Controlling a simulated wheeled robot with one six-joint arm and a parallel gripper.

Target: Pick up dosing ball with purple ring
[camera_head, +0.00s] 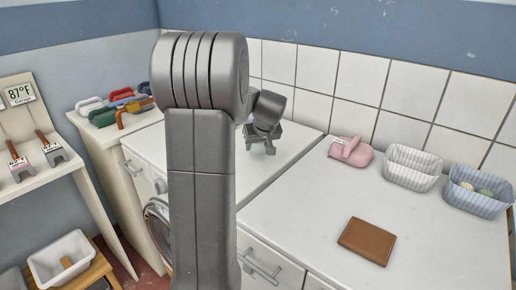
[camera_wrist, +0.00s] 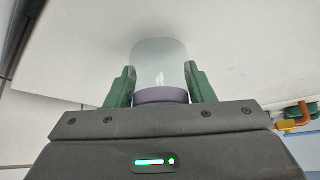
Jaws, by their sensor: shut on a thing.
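The dosing ball (camera_wrist: 160,68) is a pale, translucent rounded cup with a purple ring (camera_wrist: 162,96) at the end nearest my palm in the wrist view. My gripper (camera_wrist: 161,78) has its green fingers on both sides of it, shut on it. In the head view, my gripper (camera_head: 261,147) is over the white top of the washing machine, with a small pale part of the ball between the fingers. My arm hides part of the machine there. I cannot tell whether the ball touches the white surface.
On the right counter (camera_head: 310,215) are a pink item (camera_head: 351,152), a brown folded item (camera_head: 367,241), a striped white basket (camera_head: 411,167) and a blue striped basket (camera_head: 477,192) with balls. Colourful handled items (camera_head: 122,106) stand at the left. A tiled wall (camera_head: 360,75) borders the back.

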